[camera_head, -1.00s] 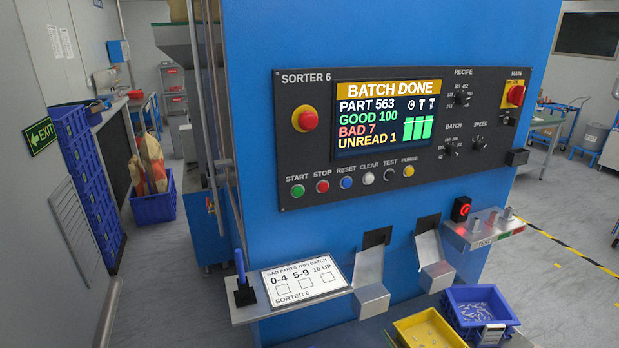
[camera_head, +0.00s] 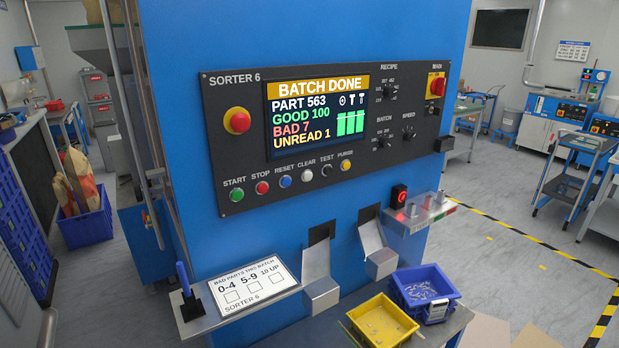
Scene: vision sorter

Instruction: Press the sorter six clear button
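The sorter 6 control panel (camera_head: 340,170) is a black plate on the front of the blue machine (camera_head: 270,230). The clear button (camera_head: 306,175) is a white round button under the label CLEAR, between the blue reset button (camera_head: 285,181) and the dark test button (camera_head: 326,171). The screen (camera_head: 318,116) reads BATCH DONE, part 563, good 100, bad 7, unread 1. Neither of my grippers shows in the head view.
Below the panel, a shelf holds a tally card (camera_head: 251,286) and a pen in a holder (camera_head: 186,287). Two chutes lead down towards a yellow bin (camera_head: 352,322) and a blue bin (camera_head: 402,303). A red emergency button (camera_head: 237,122) sits left of the screen.

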